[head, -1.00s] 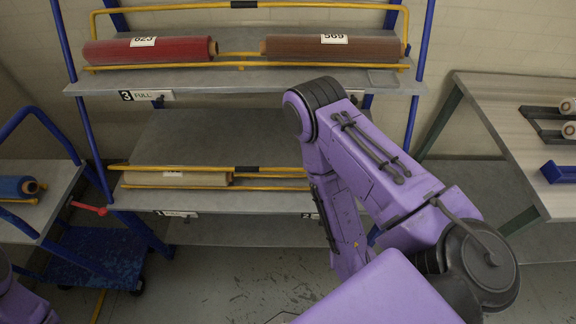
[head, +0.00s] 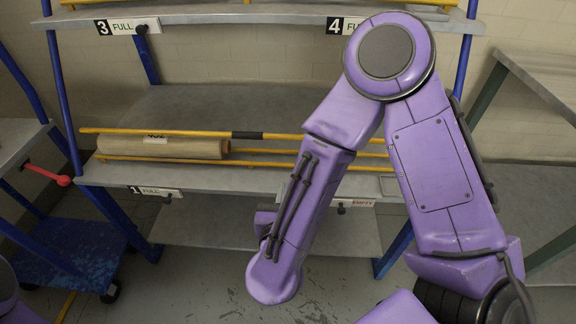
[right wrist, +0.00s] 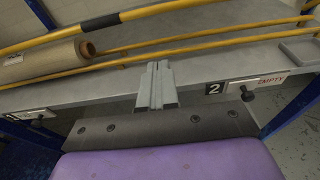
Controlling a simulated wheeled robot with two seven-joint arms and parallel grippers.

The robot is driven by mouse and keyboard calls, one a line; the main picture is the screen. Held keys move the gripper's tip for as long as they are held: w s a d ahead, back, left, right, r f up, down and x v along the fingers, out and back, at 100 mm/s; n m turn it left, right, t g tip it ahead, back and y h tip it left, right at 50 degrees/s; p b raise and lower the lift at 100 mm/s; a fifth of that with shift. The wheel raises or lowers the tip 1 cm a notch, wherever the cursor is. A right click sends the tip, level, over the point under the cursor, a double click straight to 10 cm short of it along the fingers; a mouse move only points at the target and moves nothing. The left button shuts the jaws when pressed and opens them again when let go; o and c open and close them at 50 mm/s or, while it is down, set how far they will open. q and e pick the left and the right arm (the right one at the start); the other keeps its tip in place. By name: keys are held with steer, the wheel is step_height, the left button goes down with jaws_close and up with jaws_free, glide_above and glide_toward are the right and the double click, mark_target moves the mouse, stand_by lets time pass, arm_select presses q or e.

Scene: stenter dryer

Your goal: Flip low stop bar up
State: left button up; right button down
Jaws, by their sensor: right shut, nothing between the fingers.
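The low stop bar (head: 282,136) is a yellow rod with a black middle sleeve, running along the lower shelf (head: 225,176). It crosses the top of the brown roll (head: 165,147) in the head view. The same bar shows at the top of the right wrist view (right wrist: 160,10), with a second yellow rail (right wrist: 205,47) below it. My right gripper (right wrist: 158,66) is shut and empty in the right wrist view. Its tips are at the shelf's front edge, below the yellow rail; contact is unclear. My forearm hides the right gripper in the head view. My left gripper is out of view.
Label 2 (right wrist: 214,88), an EMPTY tag and a black knob (right wrist: 247,93) sit right of the gripper on the shelf edge. The upper shelf (head: 215,22) is above. A blue cart (head: 75,250) stands left, and a bench (head: 545,70) right.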

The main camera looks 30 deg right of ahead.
steer(key=shift+r, duration=0.1)
steer(key=shift+d, duration=0.1)
steer(key=b+x, duration=0.6)
steer(key=x, duration=0.3)
steer(key=shift+w+d, duration=0.1)
steer(key=shift+w, duration=0.1)
steer(key=shift+w+d+r, duration=0.5)
steer(key=shift+w+d, duration=0.05)
steer(key=shift+w, duration=0.25)
steer(key=shift+w+d+r, duration=0.5)
steer(key=shift+w+d, duration=0.05)
steer(key=shift+w, duration=0.3)
